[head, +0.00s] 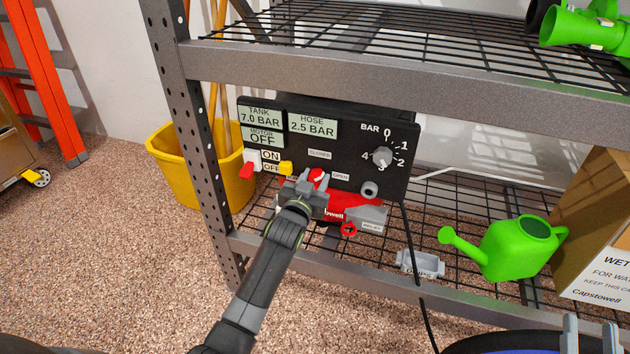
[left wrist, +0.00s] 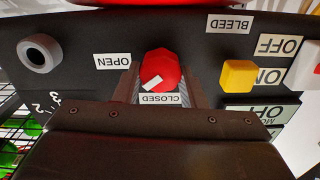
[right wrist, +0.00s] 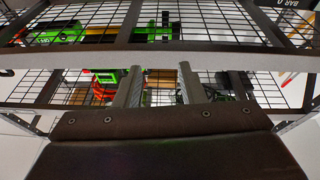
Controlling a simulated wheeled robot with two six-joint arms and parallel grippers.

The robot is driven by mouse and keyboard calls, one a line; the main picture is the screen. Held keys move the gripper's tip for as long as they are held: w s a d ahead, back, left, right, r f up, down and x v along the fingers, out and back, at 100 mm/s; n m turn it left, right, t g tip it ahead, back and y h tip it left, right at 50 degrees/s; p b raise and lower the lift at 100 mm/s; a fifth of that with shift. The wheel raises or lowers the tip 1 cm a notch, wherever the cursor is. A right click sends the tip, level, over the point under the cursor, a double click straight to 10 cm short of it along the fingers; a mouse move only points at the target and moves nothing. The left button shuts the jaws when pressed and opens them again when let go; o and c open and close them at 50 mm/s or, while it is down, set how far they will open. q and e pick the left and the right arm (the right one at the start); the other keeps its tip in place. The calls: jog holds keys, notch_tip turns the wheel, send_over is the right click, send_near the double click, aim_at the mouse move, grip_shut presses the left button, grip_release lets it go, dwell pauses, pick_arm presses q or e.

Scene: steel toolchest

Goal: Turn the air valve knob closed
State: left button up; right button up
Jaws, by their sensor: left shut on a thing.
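The red air valve knob (head: 317,175) sits on the front of a black control panel (head: 352,122). My left gripper (head: 312,181) is shut on the knob, with one finger on each side, as the left wrist view (left wrist: 160,85) shows. A white mark on the red knob (left wrist: 161,66) points between the CLOSED label (left wrist: 160,99) and the OPEN label (left wrist: 112,61). My right gripper (head: 590,338) is at the bottom right of the head view, away from the panel. Its fingers are apart and empty in the right wrist view (right wrist: 160,88).
A yellow knob (left wrist: 238,76) and red switch (head: 247,170) are beside the knob. A grey dial (head: 382,156) is on the panel's right. The steel shelf's post (head: 205,130) stands left. A green watering can (head: 520,247) and cardboard box (head: 600,220) are right.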

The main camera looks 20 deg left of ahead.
pick_arm(q)
jog(key=n, duration=0.5)
jog(key=shift+a+f+n+b, duration=0.1)
jog(key=shift+a+n+b, duration=0.05)
jog(key=shift+n+b, duration=0.15)
jog(key=shift+n, duration=2.2)
pick_arm(e)
jog(key=s+a+r+n+t+y, duration=0.1)
jog(key=s+r+n+t, duration=0.1)
jog(key=r+t, duration=0.3)
jog(key=shift+s+a+r, duration=0.25)
jog(key=shift+s+r, duration=0.3)
jog(key=shift+r, duration=0.4)
pick_arm(q)
jog(key=o, duration=1)
